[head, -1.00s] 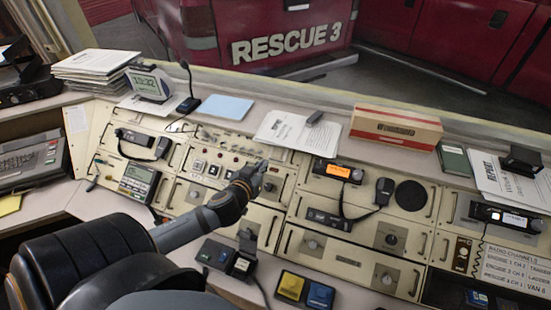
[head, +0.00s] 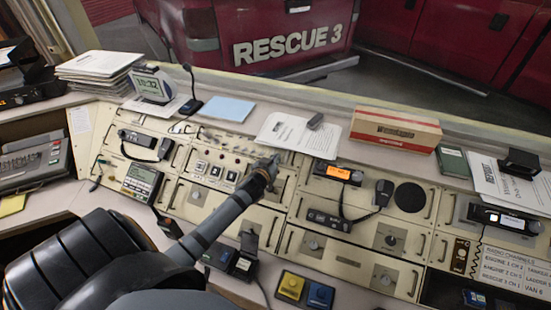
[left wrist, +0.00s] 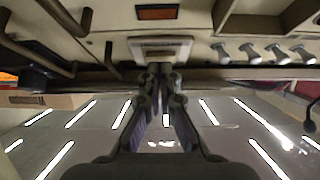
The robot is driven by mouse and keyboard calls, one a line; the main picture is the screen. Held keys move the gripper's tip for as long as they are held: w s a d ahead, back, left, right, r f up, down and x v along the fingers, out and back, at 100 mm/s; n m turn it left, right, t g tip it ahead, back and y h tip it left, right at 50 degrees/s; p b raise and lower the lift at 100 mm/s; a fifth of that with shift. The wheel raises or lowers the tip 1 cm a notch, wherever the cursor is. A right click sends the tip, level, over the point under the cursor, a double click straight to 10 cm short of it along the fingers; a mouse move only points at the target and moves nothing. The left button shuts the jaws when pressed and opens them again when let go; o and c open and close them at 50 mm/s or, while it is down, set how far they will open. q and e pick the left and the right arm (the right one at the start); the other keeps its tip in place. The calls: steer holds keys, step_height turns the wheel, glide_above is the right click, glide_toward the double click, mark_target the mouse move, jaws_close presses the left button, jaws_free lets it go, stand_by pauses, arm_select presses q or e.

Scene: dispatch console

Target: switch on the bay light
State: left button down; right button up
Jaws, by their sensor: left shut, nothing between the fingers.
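My left gripper (head: 271,162) is over the upper middle of the cream console, with its arm coming in from the lower left. In the left wrist view the gripper (left wrist: 160,70) is shut and empty. Its fingertips are at the lower edge of a pale framed plate (left wrist: 160,48), possibly a rocker switch; I cannot tell whether they touch it. A dark amber indicator window (left wrist: 157,12) sits above that plate in this view and looks unlit. No label for the bay light is readable. The gripper hides this part of the panel in the head view.
Several chrome toggle levers (left wrist: 275,52) stick out beside the plate. An open paper (head: 295,135) lies just behind the gripper on the ledge. An orange-lit radio (head: 338,173) and a handset (head: 383,192) are to the right. A cardboard box (head: 395,128) stands behind.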

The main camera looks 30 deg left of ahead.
arm_select(q)
steer(key=shift+w+f, duration=0.1)
steer(key=shift+w+f+b, duration=0.1)
steer(key=shift+f+b, duration=0.6)
steer(key=shift+f, duration=0.05)
steer(key=shift+r+p, duration=0.3)
steer(key=shift+r, duration=0.1)
steer(key=shift+r+p, duration=0.7)
steer(key=shift+p, duration=0.1)
